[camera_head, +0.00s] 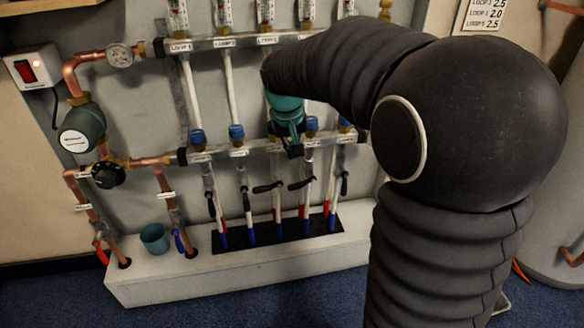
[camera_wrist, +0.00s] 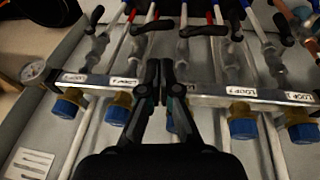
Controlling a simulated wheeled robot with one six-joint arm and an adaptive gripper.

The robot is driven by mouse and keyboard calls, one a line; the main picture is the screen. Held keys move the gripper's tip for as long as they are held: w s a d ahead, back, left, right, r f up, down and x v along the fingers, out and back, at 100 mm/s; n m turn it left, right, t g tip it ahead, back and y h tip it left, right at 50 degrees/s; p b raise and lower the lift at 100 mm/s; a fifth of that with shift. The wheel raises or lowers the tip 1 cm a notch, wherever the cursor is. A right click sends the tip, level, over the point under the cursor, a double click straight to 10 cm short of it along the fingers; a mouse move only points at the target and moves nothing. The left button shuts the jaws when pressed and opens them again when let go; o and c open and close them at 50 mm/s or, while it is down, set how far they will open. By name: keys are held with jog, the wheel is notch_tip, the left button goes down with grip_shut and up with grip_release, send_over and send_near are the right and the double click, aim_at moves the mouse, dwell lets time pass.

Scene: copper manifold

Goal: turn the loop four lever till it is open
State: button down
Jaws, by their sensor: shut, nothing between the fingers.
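The loop four lever (camera_head: 300,184) is a black handle, fourth from the left below the lower manifold bar, lying crosswise to its pipe. In the wrist view the loop four lever (camera_wrist: 153,25) shows beyond my fingertips, also crosswise. My gripper (camera_head: 291,148) is shut and empty, in front of the lower bar and above the lever in the head view. In the wrist view my gripper (camera_wrist: 160,66) has its fingertips together over the bar, between the loop three and loop four pipes, apart from the lever. My gripper hides part of the bar.
The loop three lever (camera_head: 267,188) also lies crosswise, close to the left. The loop five lever (camera_head: 344,183) points along its pipe on the right. The lower bar (camera_head: 258,147) with blue caps runs behind my gripper. A teal cup (camera_head: 155,238) stands on the white ledge.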

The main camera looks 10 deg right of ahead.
aim_at(296, 185)
jog(key=x, duration=1.4)
jog(key=shift+w+f, duration=0.1)
jog(key=shift+w, duration=0.05)
jog(key=shift+b, duration=0.4)
jog(key=shift+a+f+h+b, duration=0.15)
jog(key=shift+h+b, duration=0.15)
jog(key=shift+b, duration=0.1)
